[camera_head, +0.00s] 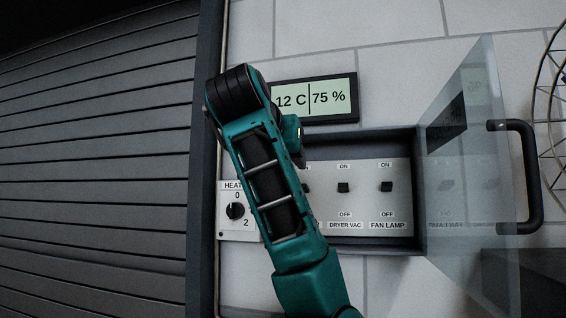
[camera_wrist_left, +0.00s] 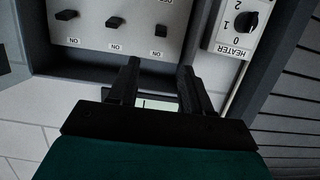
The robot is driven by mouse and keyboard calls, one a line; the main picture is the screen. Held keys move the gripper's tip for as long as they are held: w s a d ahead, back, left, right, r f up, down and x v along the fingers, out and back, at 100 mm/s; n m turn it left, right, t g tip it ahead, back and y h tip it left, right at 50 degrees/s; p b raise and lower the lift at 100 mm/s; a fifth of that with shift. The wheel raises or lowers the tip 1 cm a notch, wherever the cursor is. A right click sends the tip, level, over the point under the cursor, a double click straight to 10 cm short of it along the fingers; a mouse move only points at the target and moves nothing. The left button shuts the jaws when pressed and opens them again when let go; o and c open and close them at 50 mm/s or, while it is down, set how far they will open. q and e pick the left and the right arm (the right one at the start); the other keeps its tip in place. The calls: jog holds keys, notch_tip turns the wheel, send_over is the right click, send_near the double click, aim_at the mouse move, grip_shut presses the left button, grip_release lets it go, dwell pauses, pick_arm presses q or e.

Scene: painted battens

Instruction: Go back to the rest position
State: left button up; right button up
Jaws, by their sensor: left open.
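My left arm (camera_head: 275,190) rises through the middle of the head view, in front of the wall panel. Its gripper is hidden there behind the arm. In the left wrist view, turned upside down, the left gripper (camera_wrist_left: 159,64) shows two black fingers spread apart with nothing between them. No contact with a switch shows. My right gripper is in neither view.
The switch box (camera_head: 375,240) holds DRYER VAC (camera_head: 343,188) and FAN LAMP (camera_head: 386,187) switches; another is partly covered. Its clear door (camera_head: 470,180) stands open, with a black handle (camera_head: 530,175). The heater knob (camera_head: 235,211) is left of my arm. A shutter (camera_head: 95,170) fills the left.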

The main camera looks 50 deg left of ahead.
pick_arm(q)
jog(key=shift+s+d, duration=0.1)
jog(key=shift+s, duration=0.15)
dwell(0.3)
